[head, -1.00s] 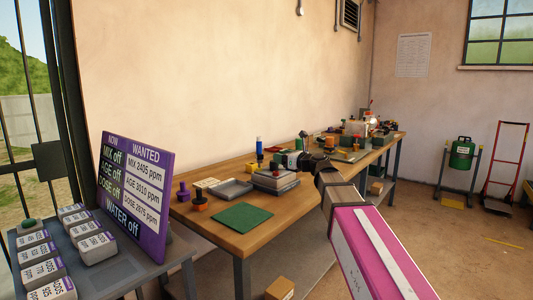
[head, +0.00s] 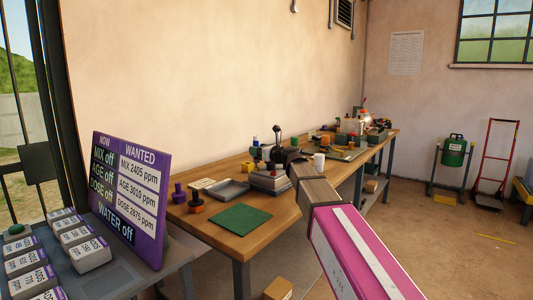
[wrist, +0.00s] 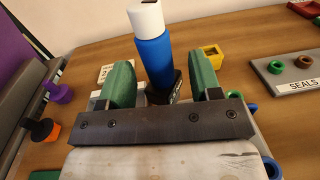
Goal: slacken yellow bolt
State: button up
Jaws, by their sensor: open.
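A small yellow piece with a dark opening (wrist: 211,55) stands on the bench behind my right finger in the wrist view. A small yellow patch (head: 260,165) shows on the bench in the head view. I cannot tell whether either is the yellow bolt. My gripper (wrist: 162,84) is open, its two green fingers apart. A blue cylinder with a white top (wrist: 153,52) stands beyond and between the fingers in the wrist view. I cannot tell whether they touch it. In the head view my gripper is dark and small above the bench, its fingers unclear.
The wooden bench (head: 262,229) runs along the wall, with a green mat (head: 239,219), a grey tray (head: 227,190) and a white cup (head: 319,161). Purple (wrist: 60,93) and orange (wrist: 44,130) knobs stand left. A SEALS board (wrist: 288,75) lies right. A status board (head: 129,195) stands left.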

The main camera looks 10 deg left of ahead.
jog(key=shift+x, duration=0.95)
jog(key=shift+d, duration=0.1)
grip_shut()
jog(key=shift+w+n+g+y, duration=0.1)
jog(key=shift+n+g+y, duration=0.4)
jog(key=shift+g, duration=0.3)
jog(key=shift+n+g, duration=0.4)
jog(key=shift+g, duration=0.1)
